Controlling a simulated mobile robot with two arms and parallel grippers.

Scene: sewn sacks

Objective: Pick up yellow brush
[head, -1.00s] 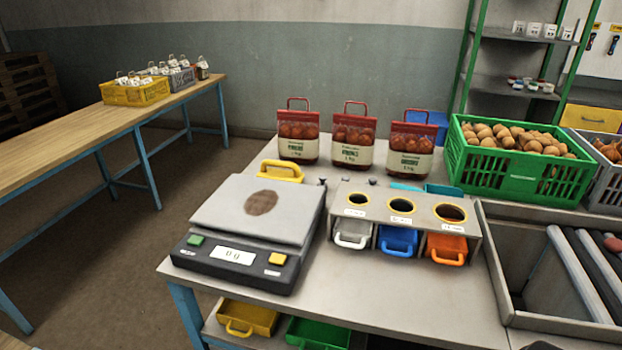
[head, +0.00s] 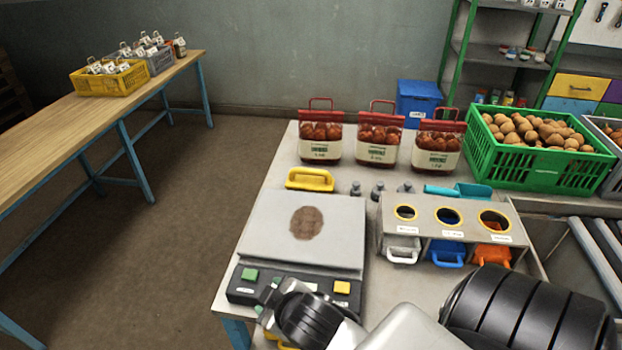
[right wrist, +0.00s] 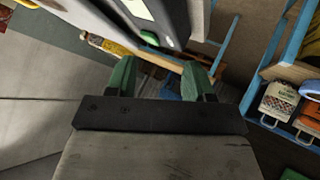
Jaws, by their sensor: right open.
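The hand covers part of the scale's front panel. My left gripper is not in view.
A brown patch (head: 307,223) is on the scale's plate. Small dark weights (head: 377,190) stand right of the brush. Three red-topped sacks (head: 378,134) stand behind. A dispenser stand (head: 465,218) with scoops is to the right, near a green crate (head: 520,172) of potatoes.

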